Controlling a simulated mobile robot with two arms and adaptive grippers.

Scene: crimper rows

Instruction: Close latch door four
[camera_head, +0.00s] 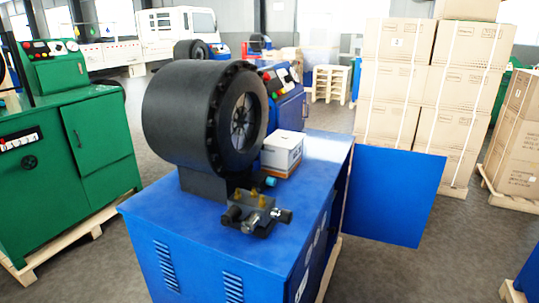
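A flat blue door panel (395,195) stands swung open at the right side of a blue crimper cabinet (215,240). It sticks out to the right from the far end of the cabinet's side. Its latch is not visible. A dark opening shows only as a narrow strip between door and cabinet side. I cannot tell from any label whether this is door four. Neither of my grippers is in view.
A black crimper head (185,115), a valve block (257,212) and a small white box (282,152) sit on the cabinet top. Stacked cartons (395,85) stand behind the door. A green machine (70,150) is at left.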

